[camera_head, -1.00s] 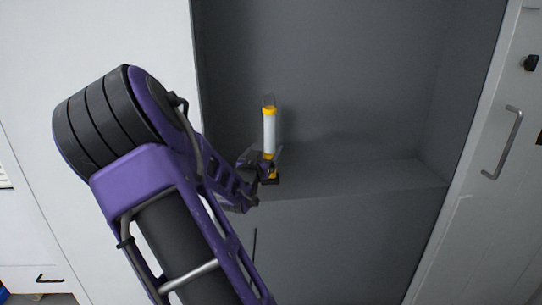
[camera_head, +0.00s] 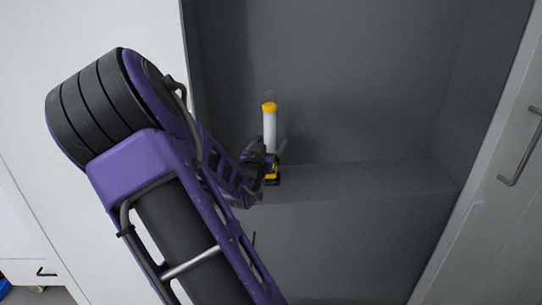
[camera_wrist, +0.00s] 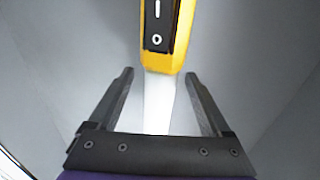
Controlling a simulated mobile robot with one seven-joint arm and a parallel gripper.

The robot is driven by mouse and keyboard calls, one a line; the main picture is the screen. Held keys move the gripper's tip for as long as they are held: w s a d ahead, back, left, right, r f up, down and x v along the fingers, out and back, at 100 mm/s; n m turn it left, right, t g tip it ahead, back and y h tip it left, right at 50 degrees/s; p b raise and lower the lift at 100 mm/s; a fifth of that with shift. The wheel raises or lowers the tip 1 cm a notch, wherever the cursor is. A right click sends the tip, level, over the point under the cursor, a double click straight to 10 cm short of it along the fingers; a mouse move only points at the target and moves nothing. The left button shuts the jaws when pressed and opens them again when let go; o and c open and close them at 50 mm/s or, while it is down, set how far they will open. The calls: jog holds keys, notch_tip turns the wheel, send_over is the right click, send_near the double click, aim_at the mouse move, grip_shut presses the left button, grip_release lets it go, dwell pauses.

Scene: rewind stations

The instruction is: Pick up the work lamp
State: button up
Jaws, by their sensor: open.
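The work lamp (camera_head: 269,132) stands upright on a grey shelf, with a white tube, a yellow cap and a yellow and black base. In the wrist view its yellow body with a black switch panel (camera_wrist: 166,35) fills the top centre, and the white tube runs down between my fingers. My gripper (camera_wrist: 159,74) is open, with one finger on each side of the lamp and visible gaps between. In the head view my gripper (camera_head: 268,160) is at the lamp's lower part and partly hides it.
The lamp's shelf (camera_head: 370,180) is inside a grey recess with a back wall and side walls close by. A white panel (camera_head: 90,40) borders it on the left. A pale door with a metal handle (camera_head: 520,148) is at the right. The shelf right of the lamp is clear.

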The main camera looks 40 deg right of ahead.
grip_shut()
dwell(0.3)
dwell(0.3)
